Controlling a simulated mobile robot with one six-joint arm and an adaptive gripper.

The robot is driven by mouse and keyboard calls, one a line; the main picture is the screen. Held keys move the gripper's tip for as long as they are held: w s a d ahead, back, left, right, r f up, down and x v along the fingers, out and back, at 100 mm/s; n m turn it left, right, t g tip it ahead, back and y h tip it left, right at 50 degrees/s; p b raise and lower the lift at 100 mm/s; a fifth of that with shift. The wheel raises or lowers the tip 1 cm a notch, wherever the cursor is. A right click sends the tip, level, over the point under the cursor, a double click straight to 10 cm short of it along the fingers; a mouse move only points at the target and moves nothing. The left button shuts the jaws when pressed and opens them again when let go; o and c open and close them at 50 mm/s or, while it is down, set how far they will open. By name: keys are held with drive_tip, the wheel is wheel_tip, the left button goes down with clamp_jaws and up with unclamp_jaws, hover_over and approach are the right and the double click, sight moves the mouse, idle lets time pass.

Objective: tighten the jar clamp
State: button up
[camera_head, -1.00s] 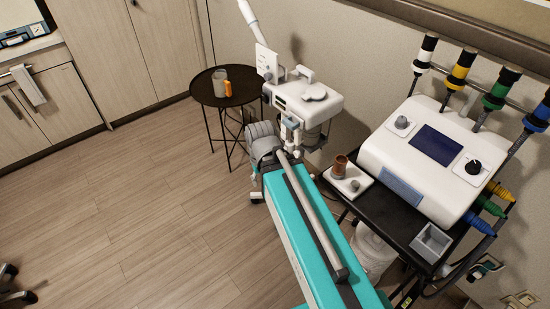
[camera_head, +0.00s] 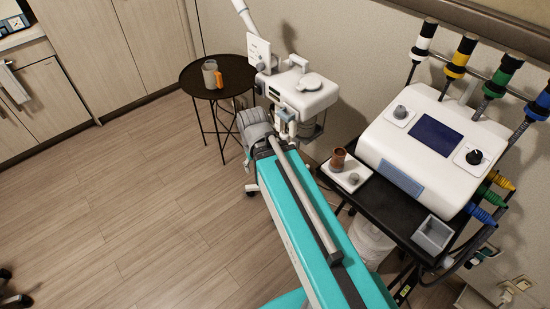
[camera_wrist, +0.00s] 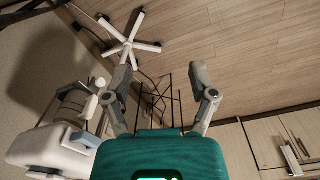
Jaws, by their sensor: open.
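I cannot tell which part is the jar clamp. My gripper (camera_wrist: 160,80) shows in the wrist view with its two fingers wide apart and nothing between them. The warmer's white body (camera_wrist: 50,148) lies left of the fingers there, clear of the space between them. In the head view my arm hides the fingers.
A round black side table (camera_head: 190,82) holds a mug (camera_head: 211,74) with an orange handle. A black cart (camera_head: 390,208) at right carries a white console (camera_head: 425,150), a brown cup (camera_head: 338,159) and a grey tray (camera_head: 433,235).

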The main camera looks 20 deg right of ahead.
drive_tip(key=w+d+f+m+t+h+b, duration=0.2)
drive_tip(key=w+d+f+m+h+b, duration=0.2)
drive_tip(key=b, duration=1.1)
drive_tip(key=w+d+f+m+t+h+b, duration=0.2)
drive_tip(key=w+d+f+m+h+b, duration=0.3)
drive_tip(key=w+f+b, duration=0.6)
drive_tip(key=w+d+f+m+t+h+b, duration=0.2)
drive_tip(key=w+d+f+m+h+b, duration=0.2)
drive_tip(key=f+b, duration=0.8)
drive_tip(key=w+d+h+b, duration=0.2)
drive_tip(key=w+h+b, duration=0.1)
drive_tip(key=b, duration=0.4)
drive_tip(key=shift+w+d+m+h, duration=0.3)
drive_tip(key=shift+w+m+h, duration=0.05)
drive_tip(key=shift+m+h, duration=0.05)
drive_tip(key=shift+w+d, duration=0.1)
drive_tip(key=shift+d, duration=0.1)
drive_tip(key=x, duration=0.7)
drive_tip(key=shift+w+d, duration=0.1)
drive_tip(key=shift+d, duration=0.1)
drive_tip(key=shift+c, duration=0.2)
